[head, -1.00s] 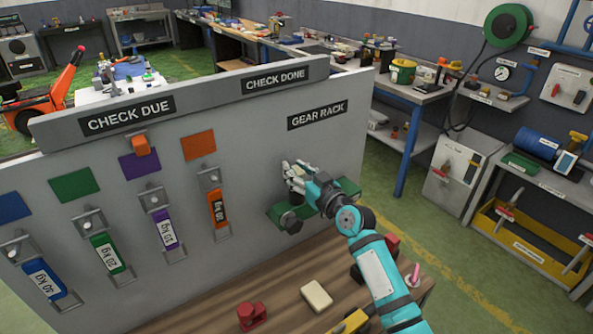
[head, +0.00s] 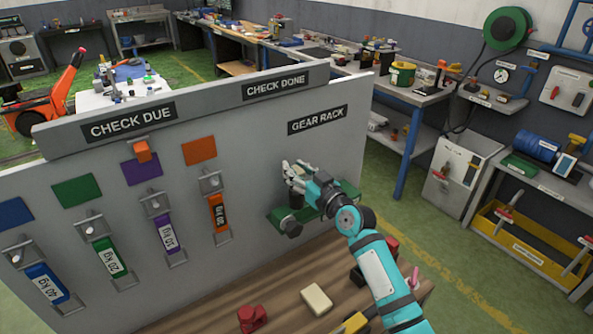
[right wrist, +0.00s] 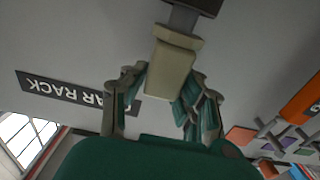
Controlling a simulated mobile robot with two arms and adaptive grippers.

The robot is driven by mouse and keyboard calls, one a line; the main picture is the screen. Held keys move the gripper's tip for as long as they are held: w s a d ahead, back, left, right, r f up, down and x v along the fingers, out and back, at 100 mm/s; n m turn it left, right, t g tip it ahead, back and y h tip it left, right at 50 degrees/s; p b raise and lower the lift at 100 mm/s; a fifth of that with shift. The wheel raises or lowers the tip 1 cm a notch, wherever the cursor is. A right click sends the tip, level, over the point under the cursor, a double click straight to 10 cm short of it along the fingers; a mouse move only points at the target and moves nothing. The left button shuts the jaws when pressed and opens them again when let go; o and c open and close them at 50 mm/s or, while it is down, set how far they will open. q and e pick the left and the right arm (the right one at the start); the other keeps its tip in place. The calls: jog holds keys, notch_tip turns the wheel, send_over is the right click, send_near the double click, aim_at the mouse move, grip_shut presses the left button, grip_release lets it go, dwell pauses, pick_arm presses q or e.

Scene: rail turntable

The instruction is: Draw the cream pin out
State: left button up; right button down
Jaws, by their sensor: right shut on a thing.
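A cream pin (right wrist: 170,68) shows in the right wrist view as a blocky, pale piece between the fingers. Its upper end meets a dark grey part (right wrist: 192,14). My right gripper (right wrist: 160,100) is shut on the cream pin, with a finger on each side. In the head view my right gripper (head: 291,171) is at the upright grey panel under the GEAR RACK label (head: 317,120), just above a green rack piece (head: 284,214). The hand hides the pin there, and how deep it sits cannot be told. My left gripper is out of view.
The grey panel (head: 245,130) carries several hanging weight tags at left. Below it, a wooden table (head: 213,313) holds a cream block (head: 316,299), a red piece (head: 252,318) and a yellow piece. Benches stand behind and at right, with green floor between.

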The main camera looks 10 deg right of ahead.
jog(key=shift+r+p, duration=2.25)
jog(key=shift+r, duration=0.8)
notch_tip(320, 180, up, 3)
jog(key=shift+p, duration=1.25)
jog(key=shift+r+p, duration=0.35)
jog(key=shift+r, duration=0.6)
